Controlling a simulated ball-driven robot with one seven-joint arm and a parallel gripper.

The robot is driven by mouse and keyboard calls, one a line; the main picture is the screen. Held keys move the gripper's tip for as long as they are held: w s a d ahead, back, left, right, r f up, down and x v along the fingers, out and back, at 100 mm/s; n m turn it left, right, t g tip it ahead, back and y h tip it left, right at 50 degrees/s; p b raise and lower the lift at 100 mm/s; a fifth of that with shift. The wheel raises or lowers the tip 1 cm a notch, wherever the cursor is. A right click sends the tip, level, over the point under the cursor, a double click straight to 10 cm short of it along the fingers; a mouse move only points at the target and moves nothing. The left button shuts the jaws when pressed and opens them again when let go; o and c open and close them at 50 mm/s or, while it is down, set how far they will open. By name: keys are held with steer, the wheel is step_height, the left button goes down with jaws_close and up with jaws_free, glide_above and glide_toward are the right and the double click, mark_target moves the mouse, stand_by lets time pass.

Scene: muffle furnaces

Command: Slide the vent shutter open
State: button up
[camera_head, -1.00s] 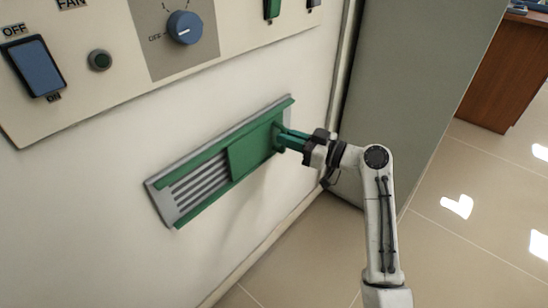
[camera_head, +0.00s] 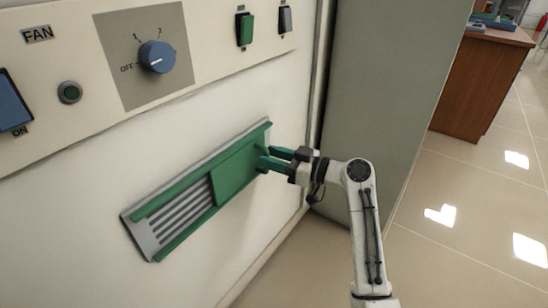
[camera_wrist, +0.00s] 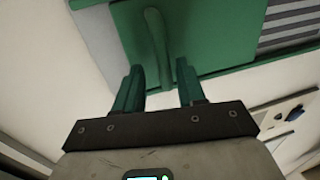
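The vent shutter is a green sliding plate (camera_head: 236,172) on a grey, green-railed vent frame (camera_head: 139,236) on the furnace's white wall. The plate covers the right part of the vent, and grey slats (camera_head: 182,211) are bare at the left. In the wrist view the plate (camera_wrist: 215,30) carries a green upright handle (camera_wrist: 156,32). My gripper (camera_head: 266,157) is at the plate's right end. In the wrist view its two green fingers (camera_wrist: 158,70) are spread apart, with the handle's near end between them in the picture. Neither finger visibly presses on it.
A grey-green cabinet side (camera_head: 370,90) stands right of the vent. The tiled floor (camera_head: 450,200) at right is clear.

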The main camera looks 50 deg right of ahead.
steer(key=shift+s, duration=0.1)
steer(key=p+v, duration=0.2)
steer(key=v, duration=0.8)
steer(key=shift+s, duration=0.3)
steer(key=shift+d, duration=0.15)
